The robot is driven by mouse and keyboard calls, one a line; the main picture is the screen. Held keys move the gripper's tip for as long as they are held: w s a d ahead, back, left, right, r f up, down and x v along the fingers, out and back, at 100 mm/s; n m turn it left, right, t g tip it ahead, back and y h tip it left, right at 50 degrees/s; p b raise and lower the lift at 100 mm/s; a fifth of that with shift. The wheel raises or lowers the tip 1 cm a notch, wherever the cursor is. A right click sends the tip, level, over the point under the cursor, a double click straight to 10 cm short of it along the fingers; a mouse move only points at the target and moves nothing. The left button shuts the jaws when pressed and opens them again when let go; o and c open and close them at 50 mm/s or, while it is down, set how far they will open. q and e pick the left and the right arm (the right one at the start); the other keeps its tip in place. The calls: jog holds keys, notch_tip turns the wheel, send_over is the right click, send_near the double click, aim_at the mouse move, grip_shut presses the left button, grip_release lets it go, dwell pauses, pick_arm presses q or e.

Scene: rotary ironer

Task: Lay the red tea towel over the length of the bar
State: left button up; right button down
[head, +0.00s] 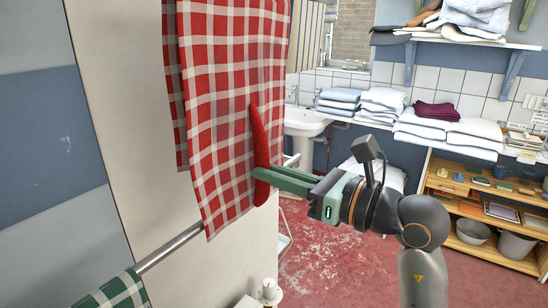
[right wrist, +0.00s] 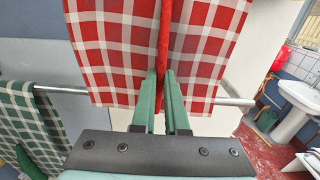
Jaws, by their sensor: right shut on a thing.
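The red-and-white checked tea towel (head: 222,110) hangs from above in the head view, with its top out of frame. A second layer shows behind its left edge. My right gripper (head: 262,172) is shut on a raised red fold near its right part. The right wrist view shows the fold of the towel (right wrist: 112,50) between the green fingers (right wrist: 165,80). The metal bar (head: 170,247) passes by the towel's lower edge; in the right wrist view the bar (right wrist: 232,101) runs behind the towel. Whether they touch is unclear. My left gripper is not in view.
A green checked towel (head: 112,293) hangs on the bar at lower left. A pale wall panel (head: 118,110) stands behind. A sink (head: 305,122), shelves (head: 468,205) and folded linens (head: 450,130) are at the right. Red floor (head: 335,255) lies open between.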

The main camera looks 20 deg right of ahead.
notch_tip(320, 180, down, 31)
jog(key=b, duration=1.3)
jog(key=shift+f+b, duration=0.15)
jog(key=shift+b, duration=0.25)
dwell(0.7)
jog(key=shift+f, duration=0.1)
dwell(0.4)
jog(key=shift+f, duration=0.25)
jog(key=shift+f+b, duration=0.1)
jog(key=shift+b, duration=0.2)
jog(key=c, duration=0.9)
grip_release()
